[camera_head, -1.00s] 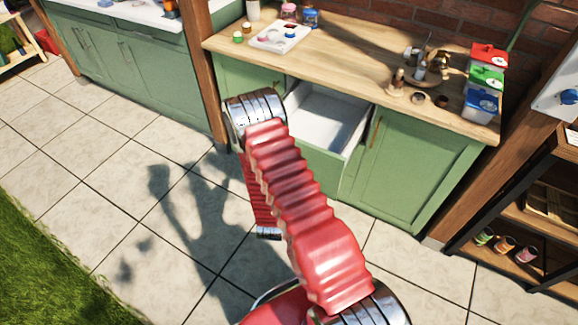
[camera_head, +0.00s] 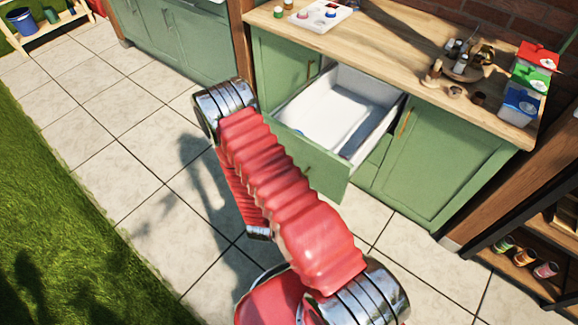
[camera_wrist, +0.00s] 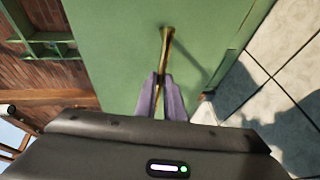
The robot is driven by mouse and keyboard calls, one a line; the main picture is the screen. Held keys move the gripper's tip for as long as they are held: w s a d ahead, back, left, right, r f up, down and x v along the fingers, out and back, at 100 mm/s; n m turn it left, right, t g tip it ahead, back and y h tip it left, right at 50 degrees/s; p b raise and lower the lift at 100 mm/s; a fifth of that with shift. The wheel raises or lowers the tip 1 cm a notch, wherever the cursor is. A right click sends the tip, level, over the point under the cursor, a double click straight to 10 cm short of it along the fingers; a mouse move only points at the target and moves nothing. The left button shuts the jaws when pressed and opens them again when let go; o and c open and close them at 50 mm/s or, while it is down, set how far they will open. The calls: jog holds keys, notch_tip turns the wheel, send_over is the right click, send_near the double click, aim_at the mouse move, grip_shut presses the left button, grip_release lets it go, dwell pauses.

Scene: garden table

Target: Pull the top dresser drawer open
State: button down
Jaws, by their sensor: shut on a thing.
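The top drawer (camera_head: 340,112) of the green dresser stands well open in the head view. In the head view my gripper is hidden behind my arm.
The wooden counter (camera_head: 400,60) above holds a white paint tray (camera_head: 322,14), a bowl of small things (camera_head: 466,64) and coloured boxes (camera_head: 522,105). A closed green cupboard door (camera_head: 440,165) is right of the drawer. A dark shelf (camera_head: 530,250) stands at the right. Tiled floor (camera_head: 110,150) is clear at left.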

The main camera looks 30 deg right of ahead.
jog(key=shift+w+a+f, duration=0.15)
jog(key=c, duration=1.8)
grip_release()
jog(key=shift+c, duration=0.2)
jog(key=v, duration=1.3)
jog(key=shift+s+a+r, duration=0.2)
jog(key=shift+r, duration=0.05)
